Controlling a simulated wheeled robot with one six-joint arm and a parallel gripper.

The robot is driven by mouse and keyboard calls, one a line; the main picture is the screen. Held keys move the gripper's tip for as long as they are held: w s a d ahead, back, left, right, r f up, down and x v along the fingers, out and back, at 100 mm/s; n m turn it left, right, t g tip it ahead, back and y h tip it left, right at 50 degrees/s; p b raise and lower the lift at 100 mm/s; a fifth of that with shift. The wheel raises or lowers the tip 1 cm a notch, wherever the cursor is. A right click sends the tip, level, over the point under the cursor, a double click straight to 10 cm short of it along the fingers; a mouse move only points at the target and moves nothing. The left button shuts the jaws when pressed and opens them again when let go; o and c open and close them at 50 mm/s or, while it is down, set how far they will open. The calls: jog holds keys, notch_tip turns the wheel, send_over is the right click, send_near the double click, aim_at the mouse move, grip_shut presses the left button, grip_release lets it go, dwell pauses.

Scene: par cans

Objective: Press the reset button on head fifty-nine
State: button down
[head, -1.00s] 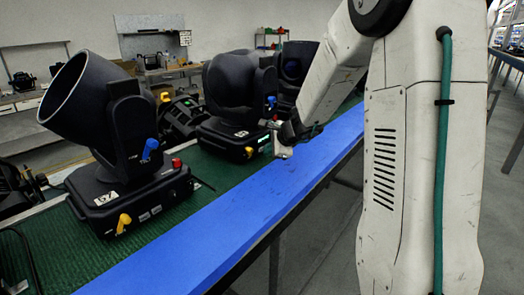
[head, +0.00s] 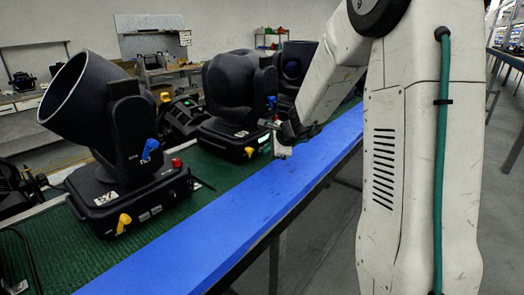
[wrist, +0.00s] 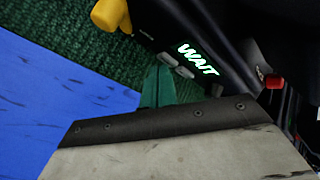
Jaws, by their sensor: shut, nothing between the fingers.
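The middle moving-head light (head: 232,90) stands on the green mat, with a number label (head: 241,134) too small to read surely. My gripper (head: 281,151) is at the front side of its base. In the wrist view, my gripper's green fingers (wrist: 158,66) are together and empty. Their tips are at a small grey button (wrist: 166,59); I cannot tell whether they touch it. A second grey button (wrist: 185,72) is beside it. The lit display (wrist: 197,60) reads WAIT. A yellow part (wrist: 110,14) is at upper left and a red knob (wrist: 274,82) at right.
A nearer head (head: 115,150), its label seeming to read 57, stands at left. Another head (head: 293,65) stands behind the middle one. A blue strip (head: 220,235) runs clear along the bench's front edge. Workbenches (head: 160,70) line the back wall.

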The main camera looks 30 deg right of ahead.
jog(key=shift+s+d, duration=0.2)
jog(key=shift+s, duration=0.35)
